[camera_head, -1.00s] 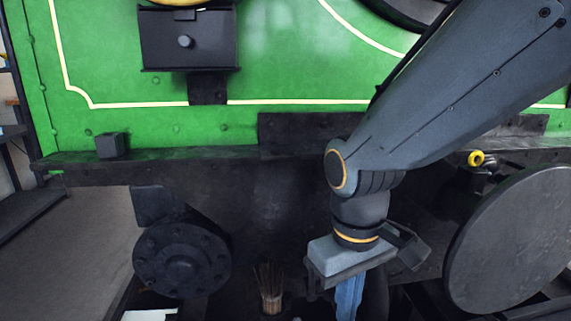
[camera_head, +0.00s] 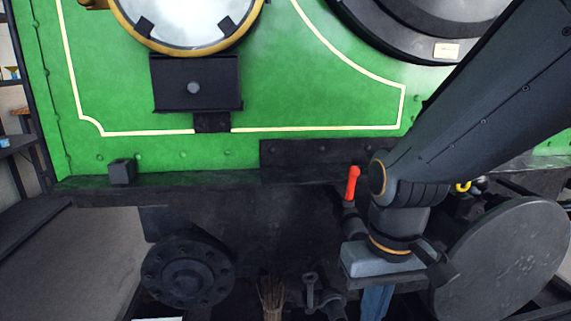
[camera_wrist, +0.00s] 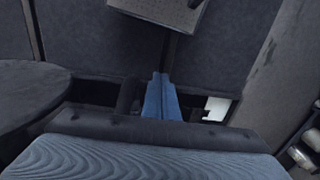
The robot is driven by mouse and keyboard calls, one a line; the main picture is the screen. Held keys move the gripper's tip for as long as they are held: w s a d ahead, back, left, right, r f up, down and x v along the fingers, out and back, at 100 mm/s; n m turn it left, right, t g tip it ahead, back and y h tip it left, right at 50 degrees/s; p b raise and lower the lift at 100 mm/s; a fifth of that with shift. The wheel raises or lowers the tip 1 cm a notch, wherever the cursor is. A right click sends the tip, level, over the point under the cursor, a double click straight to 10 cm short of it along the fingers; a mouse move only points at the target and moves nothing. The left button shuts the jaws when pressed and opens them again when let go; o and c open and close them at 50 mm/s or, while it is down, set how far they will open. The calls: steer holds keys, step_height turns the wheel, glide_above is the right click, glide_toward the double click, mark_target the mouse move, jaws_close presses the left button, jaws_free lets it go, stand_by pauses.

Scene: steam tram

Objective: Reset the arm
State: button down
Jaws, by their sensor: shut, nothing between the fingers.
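My gripper (camera_wrist: 161,92) shows in the wrist view with its two blue fingers together and nothing between them. In the head view my gripper (camera_head: 375,303) points down in front of the dark buffer beam, and its tips run off the bottom edge. It hangs just left of the large round buffer plate (camera_head: 505,262). My arm comes in from the upper right, bent at the wrist joint.
The green tram front (camera_head: 300,80) stands close ahead, with a round lamp (camera_head: 190,18). A red-handled lever (camera_head: 352,183) is just left of my wrist. A coupling hook (camera_head: 312,293), a brush (camera_head: 271,298) and a second buffer (camera_head: 188,271) are further left.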

steer(key=d+r+m+p, duration=0.1)
steer(key=d+r+p, duration=0.5)
steer(key=p, duration=0.4)
steer(key=shift+s+r+m, duration=0.35)
steer(key=shift+s+m, duration=0.05)
